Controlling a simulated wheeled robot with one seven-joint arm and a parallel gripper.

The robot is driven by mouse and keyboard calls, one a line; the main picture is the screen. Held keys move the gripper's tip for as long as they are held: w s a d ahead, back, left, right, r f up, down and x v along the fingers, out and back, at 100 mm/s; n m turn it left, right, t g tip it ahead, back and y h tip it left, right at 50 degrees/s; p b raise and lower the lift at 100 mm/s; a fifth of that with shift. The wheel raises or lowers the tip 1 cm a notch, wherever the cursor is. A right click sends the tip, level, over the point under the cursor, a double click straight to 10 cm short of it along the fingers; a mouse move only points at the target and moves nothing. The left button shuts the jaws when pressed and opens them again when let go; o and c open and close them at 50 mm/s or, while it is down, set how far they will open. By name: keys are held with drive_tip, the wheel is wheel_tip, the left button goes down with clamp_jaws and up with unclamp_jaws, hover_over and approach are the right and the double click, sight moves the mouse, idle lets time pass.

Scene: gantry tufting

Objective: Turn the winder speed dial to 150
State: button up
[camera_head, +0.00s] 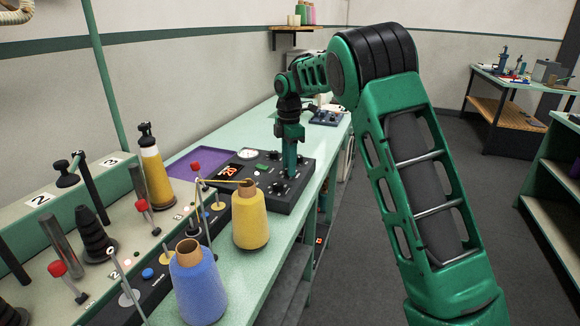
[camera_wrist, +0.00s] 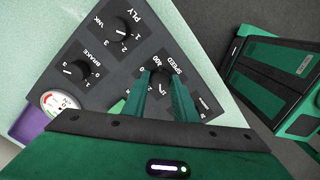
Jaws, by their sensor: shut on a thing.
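The black speed dial (camera_wrist: 160,76) sits on a dark control panel (camera_wrist: 120,62) in the wrist view, beside the printed word SPEED and a scale whose 0 and 400 show. My gripper (camera_wrist: 160,90) has its two green fingers on either side of the dial and is shut on it. The fingers hide part of the dial and its scale, so I cannot tell its exact setting. In the head view my gripper (camera_head: 289,172) points down at the console (camera_head: 290,205), and the dial is hidden there.
The brake dial (camera_wrist: 74,70) and another knob (camera_wrist: 117,26) sit near the speed dial. A yellow yarn cone (camera_head: 250,220) and a blue cone (camera_head: 199,285) stand in front of the console. A purple tray (camera_head: 187,166) lies behind it.

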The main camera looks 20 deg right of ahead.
drive_tip(key=shift+d+n, duration=0.1)
drive_tip(key=shift+n, duration=0.7)
drive_tip(key=o, duration=1)
drive_tip(key=shift+o, duration=0.2)
drive_tip(key=shift+r, duration=0.1)
